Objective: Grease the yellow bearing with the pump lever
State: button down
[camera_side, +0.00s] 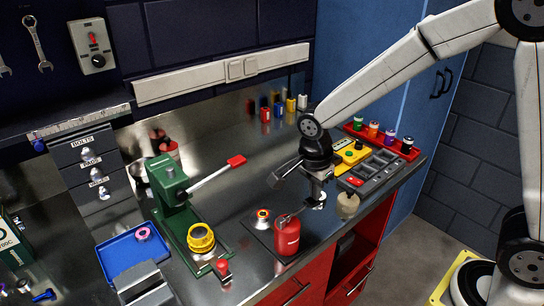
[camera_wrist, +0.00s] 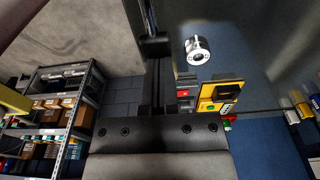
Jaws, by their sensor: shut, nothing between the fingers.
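A green press-like stand (camera_side: 174,200) stands on the metal bench left of centre in the side view. Its pump lever (camera_side: 215,176) is a pale rod ending in a red grip, slanting up to the right. The yellow bearing (camera_side: 201,239) is a ring at the front of the green stand's base. My gripper (camera_side: 318,203) is to the right of the stand, above the bench near the red canister, apart from lever and bearing. It is shut and empty. Neither the bearing nor the lever can be made out in the wrist view.
A red canister (camera_side: 287,236) and a small coloured ring part stand between stand and gripper. A blue tray (camera_side: 108,252) with a pink ring lies left. A yellow device (camera_side: 352,156), also in the wrist view (camera_wrist: 221,96), and a grey organizer (camera_side: 372,172) lie right.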

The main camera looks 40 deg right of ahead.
jog(key=shift+r, duration=1)
notch_tip(320, 180, up, 14)
jog(key=shift+f, duration=0.15)
dwell(0.7)
jog(key=shift+f, duration=0.1)
dwell(0.6)
jog(key=s+d+f+n+t, duration=0.1)
jog(key=s+f+n, duration=0.3)
jog(key=f+n, duration=0.4)
jog(key=s+d+f+n+t+y, duration=0.1)
jog(key=s+d+f+n, duration=0.2)
jog(key=f+n, duration=0.6)
jog(key=shift+s+d+n+t, duration=0.15)
jog(key=shift+s+n+t, duration=0.25)
jog(key=shift+s, duration=0.5)
